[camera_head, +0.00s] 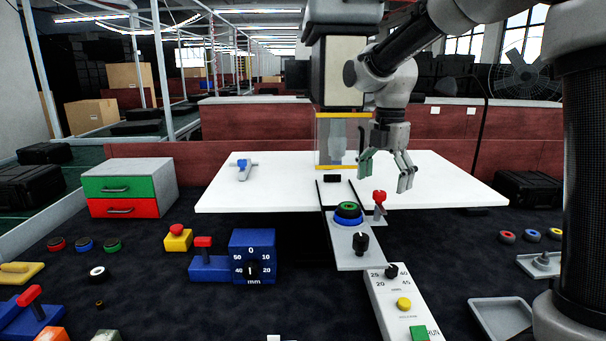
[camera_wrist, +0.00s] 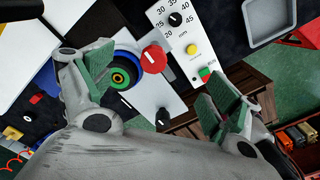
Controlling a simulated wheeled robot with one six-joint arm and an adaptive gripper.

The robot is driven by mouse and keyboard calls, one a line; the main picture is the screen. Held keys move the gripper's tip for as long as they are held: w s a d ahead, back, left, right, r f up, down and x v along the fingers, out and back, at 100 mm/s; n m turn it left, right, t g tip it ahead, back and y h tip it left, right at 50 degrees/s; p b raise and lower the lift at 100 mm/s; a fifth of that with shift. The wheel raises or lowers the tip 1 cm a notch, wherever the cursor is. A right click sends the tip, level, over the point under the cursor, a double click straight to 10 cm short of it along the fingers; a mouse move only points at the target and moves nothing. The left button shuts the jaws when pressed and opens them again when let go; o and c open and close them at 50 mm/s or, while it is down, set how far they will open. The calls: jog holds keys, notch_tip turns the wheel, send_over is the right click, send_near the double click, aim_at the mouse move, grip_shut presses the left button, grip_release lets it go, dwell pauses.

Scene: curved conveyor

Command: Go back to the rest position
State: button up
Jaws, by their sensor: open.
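My gripper (camera_head: 386,168) hangs in the right middle of the head view, above the white table board (camera_head: 440,185). Its fingers point down and stand apart with nothing between them. In the wrist view my gripper (camera_wrist: 165,105) also shows open, with green pads on both fingers. Below it in that view are a red knob (camera_wrist: 153,58) and a round green and blue piece (camera_wrist: 122,75) on a light panel. In the head view the red-knobbed lever (camera_head: 379,197) stands just below the fingers, apart from them.
A machine head with a clear guard (camera_head: 336,140) stands left of my gripper. A control panel (camera_head: 385,290) runs toward the front. A drawer box (camera_head: 130,188) and a blue dial block (camera_head: 252,245) stand left. A grey tray (camera_head: 500,315) lies front right. Air around the fingers looks clear.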

jog(key=s+d+m+t, duration=0.1)
jog(key=s+d+m, duration=0.4)
jog(key=s+m, duration=0.3)
jog(key=s+d+r+m+t, duration=0.1)
jog(key=s+d+m, duration=0.3)
jog(key=s+m, duration=0.5)
jog(key=s+d+m+t, duration=0.2)
jog(key=s+d+m, duration=0.3)
jog(key=s+m, duration=0.3)
jog(key=shift+s+d+r+m+t, duration=0.3)
jog(key=shift+r+m, duration=0.1)
